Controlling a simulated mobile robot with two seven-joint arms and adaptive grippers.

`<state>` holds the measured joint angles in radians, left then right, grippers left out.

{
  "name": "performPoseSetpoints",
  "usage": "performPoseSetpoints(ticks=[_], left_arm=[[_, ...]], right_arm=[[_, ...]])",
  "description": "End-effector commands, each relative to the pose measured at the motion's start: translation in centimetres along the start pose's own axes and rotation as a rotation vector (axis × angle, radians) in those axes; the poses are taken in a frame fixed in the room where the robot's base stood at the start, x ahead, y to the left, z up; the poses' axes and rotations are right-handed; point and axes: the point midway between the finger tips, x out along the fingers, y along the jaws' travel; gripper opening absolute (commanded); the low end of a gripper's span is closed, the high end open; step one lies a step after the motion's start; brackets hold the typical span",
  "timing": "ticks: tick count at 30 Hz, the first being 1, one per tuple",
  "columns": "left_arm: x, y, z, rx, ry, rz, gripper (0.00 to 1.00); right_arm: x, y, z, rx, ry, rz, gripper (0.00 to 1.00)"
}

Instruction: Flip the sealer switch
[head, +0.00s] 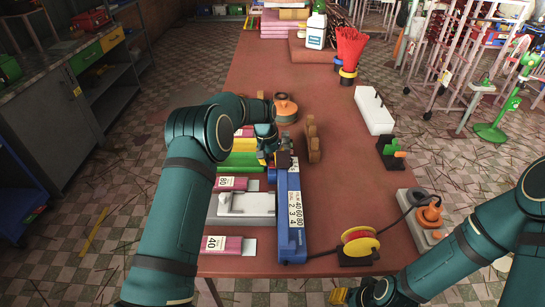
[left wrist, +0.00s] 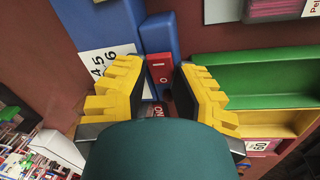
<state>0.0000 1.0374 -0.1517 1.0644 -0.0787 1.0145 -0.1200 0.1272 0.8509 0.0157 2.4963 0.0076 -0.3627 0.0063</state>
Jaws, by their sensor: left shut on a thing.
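The blue sealer (head: 290,213) is a long bar with a white number label, lying lengthwise on the table. In the left wrist view its blue body (left wrist: 157,35) carries a red switch part (left wrist: 159,69) with white marks. My left gripper (head: 265,150) is at the sealer's far end. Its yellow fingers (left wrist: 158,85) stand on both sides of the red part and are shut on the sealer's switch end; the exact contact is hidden. Which way the switch is set is unclear. My right gripper (head: 348,297) is low at the bottom edge, off the table, partly cut off.
Left of the sealer are green and yellow trays (head: 243,160) and pink labelled packs (head: 232,184).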

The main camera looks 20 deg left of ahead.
Motion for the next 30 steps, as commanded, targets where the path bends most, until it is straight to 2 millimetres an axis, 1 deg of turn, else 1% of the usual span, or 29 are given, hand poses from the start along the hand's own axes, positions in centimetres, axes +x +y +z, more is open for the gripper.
performPoseSetpoints(ticks=[1,9,10,11,12,23,26,30], left_arm=[[0.7,-0.5,0.5,-0.003,-0.022,-0.003,0.00],[0.9,-0.5,0.6,-0.003,-0.026,-0.004,0.00],[0.9,-0.5,0.6,-0.003,-0.026,-0.004,0.39],[0.9,-0.5,0.6,-0.003,-0.025,-0.003,0.50],[0.8,-0.4,0.6,-0.002,-0.023,-0.003,0.58],[0.4,-0.1,0.2,0.001,-0.005,-0.003,0.58],[0.4,-0.1,0.2,0.005,0.018,-0.012,0.58],[0.6,-0.1,0.3,0.015,0.081,-0.037,0.58]], right_arm=[[0.0,0.0,0.0,0.000,0.001,0.000,0.47],[0.1,0.0,0.0,0.000,0.001,0.000,0.47],[0.1,0.0,0.0,0.000,0.001,0.000,0.47],[0.1,0.0,0.0,0.000,0.001,0.000,0.47],[0.1,0.0,0.0,0.000,0.001,0.000,0.47],[0.2,0.1,0.0,0.000,0.001,0.000,0.47],[0.8,0.3,0.1,0.000,0.001,0.000,0.47],[2.1,0.8,0.2,0.000,0.001,0.000,0.47]])
